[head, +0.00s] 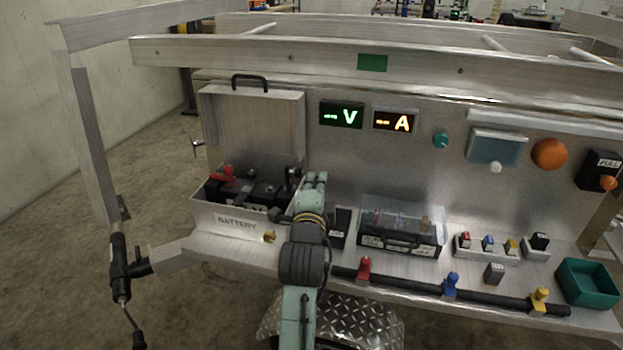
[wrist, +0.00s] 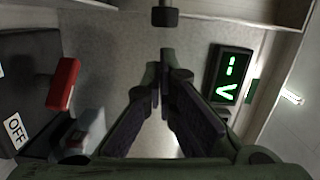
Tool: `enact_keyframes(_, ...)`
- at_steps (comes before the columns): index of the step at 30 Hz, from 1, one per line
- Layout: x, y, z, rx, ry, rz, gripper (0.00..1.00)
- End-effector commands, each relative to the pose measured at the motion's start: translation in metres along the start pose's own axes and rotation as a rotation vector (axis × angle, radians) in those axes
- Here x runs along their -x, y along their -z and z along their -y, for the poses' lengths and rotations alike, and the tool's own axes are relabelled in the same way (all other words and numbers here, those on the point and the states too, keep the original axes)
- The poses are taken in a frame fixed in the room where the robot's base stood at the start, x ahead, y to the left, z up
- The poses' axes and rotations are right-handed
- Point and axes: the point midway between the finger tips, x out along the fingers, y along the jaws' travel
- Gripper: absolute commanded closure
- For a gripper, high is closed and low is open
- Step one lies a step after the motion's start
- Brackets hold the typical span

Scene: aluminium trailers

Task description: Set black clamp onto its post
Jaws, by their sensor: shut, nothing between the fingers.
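The open battery box (head: 230,219) stands at the left of the bench, with a dark battery (head: 247,190) inside. A red clamp (head: 225,173) sits at the battery's left. A dark part that looks like the black clamp (head: 293,177) stands at its right end, just left of my gripper (head: 314,180); whether it sits on a post cannot be made out. My gripper, shut and empty, also shows in the wrist view (wrist: 166,78). A small black block (wrist: 165,16) lies beyond the fingertips there, apart from them; I cannot tell whether it is the clamp.
A switch with a red lever (wrist: 63,84) and an OFF label is left in the wrist view. The raised lid (head: 252,130) stands behind the battery. A clear-lidded case (head: 400,228) and a green bin (head: 587,283) are to the right. A voltage display (head: 341,115) is on the panel.

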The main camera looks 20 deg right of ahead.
Motion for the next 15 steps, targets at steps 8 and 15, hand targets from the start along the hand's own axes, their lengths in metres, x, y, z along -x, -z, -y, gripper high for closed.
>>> enact_keyframes(8, -0.0029, -0.0121, -0.0004, 0.0, 0.001, -0.001, 1.0)
enact_keyframes(15, -0.0028, -0.0121, -0.0004, 0.0, 0.001, -0.001, 1.0)
